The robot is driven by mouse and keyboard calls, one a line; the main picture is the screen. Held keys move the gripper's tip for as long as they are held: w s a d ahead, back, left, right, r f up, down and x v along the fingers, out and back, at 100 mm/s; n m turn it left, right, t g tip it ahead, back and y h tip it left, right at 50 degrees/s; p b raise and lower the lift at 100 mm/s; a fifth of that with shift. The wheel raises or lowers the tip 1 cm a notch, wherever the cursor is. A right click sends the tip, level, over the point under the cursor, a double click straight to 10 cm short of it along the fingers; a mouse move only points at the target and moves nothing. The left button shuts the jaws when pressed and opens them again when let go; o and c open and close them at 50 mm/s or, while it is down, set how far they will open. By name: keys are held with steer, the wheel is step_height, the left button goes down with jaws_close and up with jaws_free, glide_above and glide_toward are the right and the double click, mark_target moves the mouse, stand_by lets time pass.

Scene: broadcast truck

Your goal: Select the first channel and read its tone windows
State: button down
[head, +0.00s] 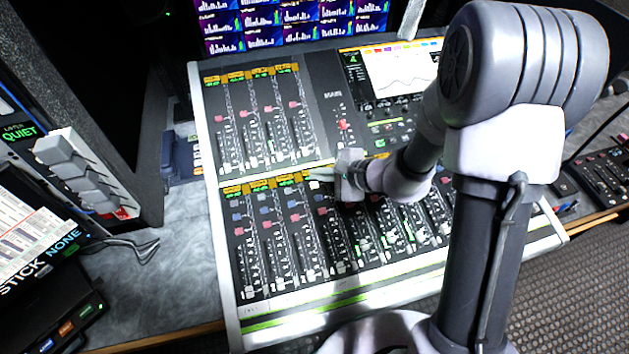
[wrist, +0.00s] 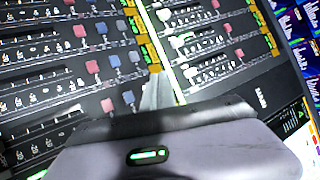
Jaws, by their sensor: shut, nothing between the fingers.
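A mixing console (head: 318,90) has an upper and a lower bank of channel strips, with yellow and green label displays above each bank. The leftmost strip (head: 245,240) of the lower bank stands left of my gripper. The console's screen (head: 395,68) shows a curve and a green 4 at its left. My gripper (head: 312,176) is shut and empty, over the strip between the banks, near the right end of the left label row. In the wrist view its fingertips (wrist: 160,90) lie by the label displays and blue and red buttons (wrist: 113,61). I cannot tell whether they touch.
Blue meter screens (head: 290,22) stand behind the console. At left are a panel marked QUIET (head: 20,132), pale block-like keys (head: 75,165) and a board reading STICK NONE (head: 35,265). Grey desk surface (head: 165,260) lies free left of the console. Another small control panel (head: 605,175) is at right.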

steer(key=r, duration=0.1)
steer(key=r+p, duration=0.1)
steer(key=r, duration=0.1)
steer(key=shift+s, duration=0.2)
stand_by(0.5)
step_height(320, 180, up, 6)
steer(key=n, duration=0.2)
glide_above(319, 192)
steer(key=s+a, duration=0.2)
steer(key=s, duration=0.1)
steer(key=s+r+n+g, duration=0.2)
steer(key=s+r+n, duration=0.3)
steer(key=s+r, duration=0.45)
steer(key=s+d+r+n+h, duration=0.1)
steer(key=s+d+r+h, duration=0.1)
steer(key=s+d, duration=0.3)
steer(key=s+d+r+n+t+h, duration=0.1)
steer(key=s+d+r+n+h, duration=0.1)
steer(key=s+d+h, duration=0.2)
steer(key=shift+s+d+n+t, duration=0.3)
steer(key=shift+s+d, duration=0.2)
steer(key=shift+d, duration=0.65)
